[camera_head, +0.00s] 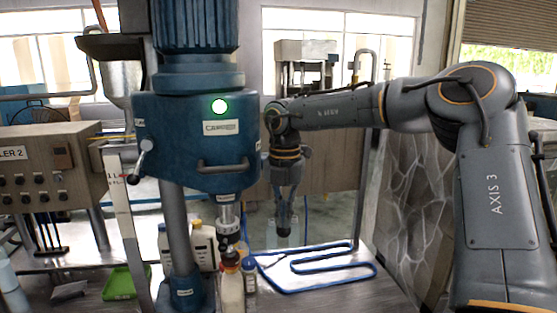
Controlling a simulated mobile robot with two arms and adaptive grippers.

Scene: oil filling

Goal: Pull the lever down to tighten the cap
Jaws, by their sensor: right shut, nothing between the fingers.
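The blue capping machine (196,140) stands upright at the centre left with a lit green light on its front. A lever (138,165) with a pale hub sticks out of its left side and slants downward. A dark bar handle (224,165) runs across its lower front. Below the machine's spindle (228,217) stands a bottle (232,290) with a dark reddish cap (231,259). Cap and spindle look very close; I cannot tell if they touch. My right gripper (284,228) points down, shut and empty, to the right of the machine, apart from lever and bottle. My left gripper is out of view.
Several other bottles (203,243) crowd behind and beside the capped one. A blue-edged tray (315,268) lies on the table to the right. A control box (45,168) with knobs and a green tray (122,283) are at the left.

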